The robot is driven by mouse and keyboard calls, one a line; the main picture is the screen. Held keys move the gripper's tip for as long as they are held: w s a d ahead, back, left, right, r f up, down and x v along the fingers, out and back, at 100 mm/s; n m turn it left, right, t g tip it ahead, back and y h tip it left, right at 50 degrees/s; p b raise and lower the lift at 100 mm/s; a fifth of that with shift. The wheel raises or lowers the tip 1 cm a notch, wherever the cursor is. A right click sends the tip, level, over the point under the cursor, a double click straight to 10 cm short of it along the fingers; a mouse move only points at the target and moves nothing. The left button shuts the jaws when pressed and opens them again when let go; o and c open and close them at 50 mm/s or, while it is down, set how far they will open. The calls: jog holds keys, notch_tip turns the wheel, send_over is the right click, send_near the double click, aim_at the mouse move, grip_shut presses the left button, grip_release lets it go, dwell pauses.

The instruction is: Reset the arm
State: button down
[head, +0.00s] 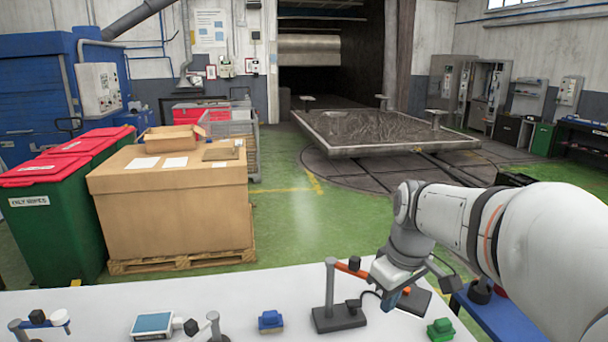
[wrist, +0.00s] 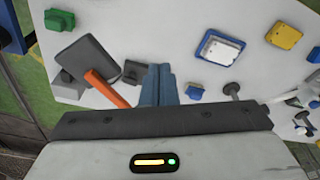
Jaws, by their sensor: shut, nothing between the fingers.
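My gripper (head: 403,295) hangs at the end of my white arm, over the right part of the white table (head: 240,292). It also shows in the wrist view (wrist: 158,72), where its two blue fingers lie together with nothing between them. In the wrist view an orange bar (wrist: 105,88) and a dark flat plate (wrist: 88,60) are just left of the fingers. A small blue block (wrist: 194,91) lies to their right. I cannot tell how high the fingertips are above the table.
A dark stand (head: 338,318) with an upright post is close left of my gripper. A green block (head: 440,330) lies to the right. A blue block (head: 270,320) and a blue-and-white tray (head: 152,324) are further left. A large cardboard box (head: 175,210) stands beyond the table.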

jog(key=s+f+m, duration=0.2)
jog(key=s+m, duration=0.1)
jog(key=s, duration=0.3)
jog(key=s+f+m+t, duration=0.1)
jog(key=s+f+m, duration=0.1)
jog(key=s, duration=0.5)
jog(key=shift+a+f+m+t+h, duration=0.3)
jog(key=shift+f+m+h, duration=0.1)
jog(key=shift+m, duration=0.5)
